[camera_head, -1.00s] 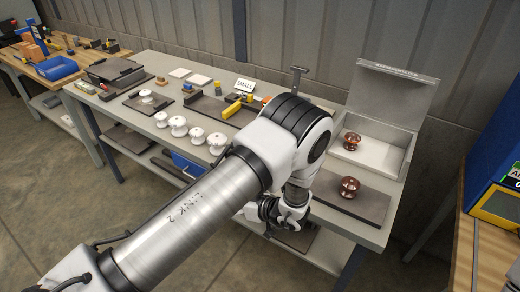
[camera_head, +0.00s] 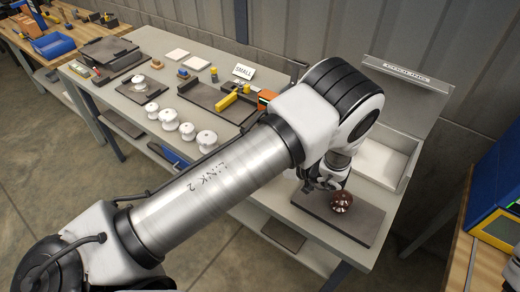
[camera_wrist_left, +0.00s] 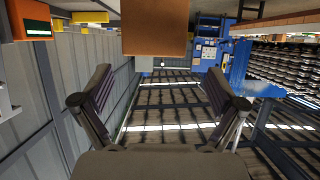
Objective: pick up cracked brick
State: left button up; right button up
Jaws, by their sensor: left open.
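No cracked brick can be made out for certain. A brown block (camera_wrist_left: 155,28) shows at the top centre of the wrist view; I cannot tell what it is. A shiny brown ribbed insulator (camera_head: 342,202) sits on a dark mat (camera_head: 305,212) near the table's right end in the head view. My left gripper (camera_head: 320,187) is just left of the insulator, above the mat; contact cannot be judged. In the wrist view my left gripper (camera_wrist_left: 158,100) has its fingers wide apart with nothing between them. My right gripper is not in view.
An open white box (camera_head: 414,155) stands behind the mat, partly hidden by my arm. White insulators (camera_head: 169,119), a yellow block (camera_head: 228,101), an orange device (camera_head: 266,98) and a SMALL sign (camera_head: 244,71) are farther left. A blue and yellow machine (camera_head: 496,208) stands at the right.

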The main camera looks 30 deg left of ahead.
pick_arm(q)
jog(key=a+b, duration=0.1)
jog(key=b, duration=0.1)
jog(key=f+b, duration=0.1)
jog(key=b, duration=0.1)
jog(key=shift+w+a+f, duration=0.15)
jog(key=shift+w+a, duration=0.15)
jog(key=shift+a, duration=0.1)
jog(key=shift+s+a+b, duration=0.1)
jog(key=shift+a+b, duration=0.15)
jog(key=shift+b, duration=0.3)
jog(key=shift+a, duration=0.3)
jog(key=p+x, duration=0.1)
jog(key=x, duration=0.1)
jog(key=p+x, duration=0.1)
jog(key=x, duration=0.1)
jog(key=shift+w, duration=0.35)
jog(key=shift+s+a, duration=0.1)
jog(key=shift+a, duration=0.35)
jog(key=shift+d, duration=0.25)
jog(key=c, duration=1)
grip_shut()
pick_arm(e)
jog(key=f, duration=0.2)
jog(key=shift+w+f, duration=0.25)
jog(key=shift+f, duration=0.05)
